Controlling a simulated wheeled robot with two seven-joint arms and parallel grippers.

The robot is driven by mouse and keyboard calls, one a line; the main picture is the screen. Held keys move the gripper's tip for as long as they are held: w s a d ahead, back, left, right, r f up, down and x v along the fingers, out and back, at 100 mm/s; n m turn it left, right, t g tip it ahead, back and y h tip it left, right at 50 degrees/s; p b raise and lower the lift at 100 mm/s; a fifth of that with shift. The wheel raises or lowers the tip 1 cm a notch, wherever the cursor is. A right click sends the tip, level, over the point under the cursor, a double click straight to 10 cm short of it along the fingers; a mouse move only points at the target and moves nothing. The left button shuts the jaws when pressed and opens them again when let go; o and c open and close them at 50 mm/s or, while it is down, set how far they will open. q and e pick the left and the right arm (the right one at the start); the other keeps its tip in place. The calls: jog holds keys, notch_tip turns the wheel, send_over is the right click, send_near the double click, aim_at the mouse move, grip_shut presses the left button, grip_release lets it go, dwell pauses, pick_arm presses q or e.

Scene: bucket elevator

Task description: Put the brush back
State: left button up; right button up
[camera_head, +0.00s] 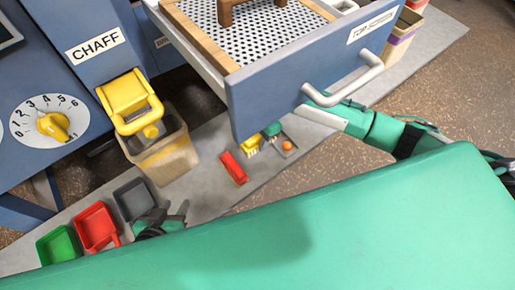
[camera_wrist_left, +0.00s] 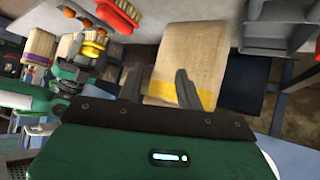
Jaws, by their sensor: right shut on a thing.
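A yellow brush (camera_head: 251,146) with pale bristles is low under the drawer front in the head view. My right gripper (camera_head: 271,130) is beside it, partly hidden by the drawer. In the left wrist view my right gripper appears shut on the yellow brush (camera_wrist_left: 92,49). A red brush (camera_head: 233,168) lies on the grey mat nearby; it also shows in the left wrist view (camera_wrist_left: 118,14). My left gripper (camera_head: 174,210) is open and empty, beside the grey scoop; its two spread fingers show in its wrist view (camera_wrist_left: 160,88).
Green (camera_head: 58,246), red (camera_head: 97,227) and grey (camera_head: 134,200) scoops stand on the mat at left. A tan bin (camera_head: 165,155) stands under the yellow chaff spout (camera_head: 131,102). The open drawer (camera_head: 300,88) overhangs my right forearm. A small orange thing (camera_head: 288,146) lies near the yellow brush.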

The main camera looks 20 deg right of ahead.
jog(key=shift+f, duration=0.8)
notch_tip(320, 180, down, 3)
jog(key=shift+f+b, duration=0.2)
jog(key=shift+b, duration=0.35)
pick_arm(q)
jog(key=d+t, duration=0.1)
jog(key=d+h, duration=0.1)
jog(key=shift+w+d+r+t, duration=0.15)
jog(key=shift+w+d+t, duration=0.15)
jog(key=shift+w+t, duration=0.1)
pick_arm(e)
jog(key=shift+f, duration=0.45)
pick_arm(q)
jog(key=shift+s, duration=0.1)
pick_arm(e)
jog(key=shift+f, duration=0.15)
jog(key=o, duration=1)
jog(key=shift+o, duration=0.2)
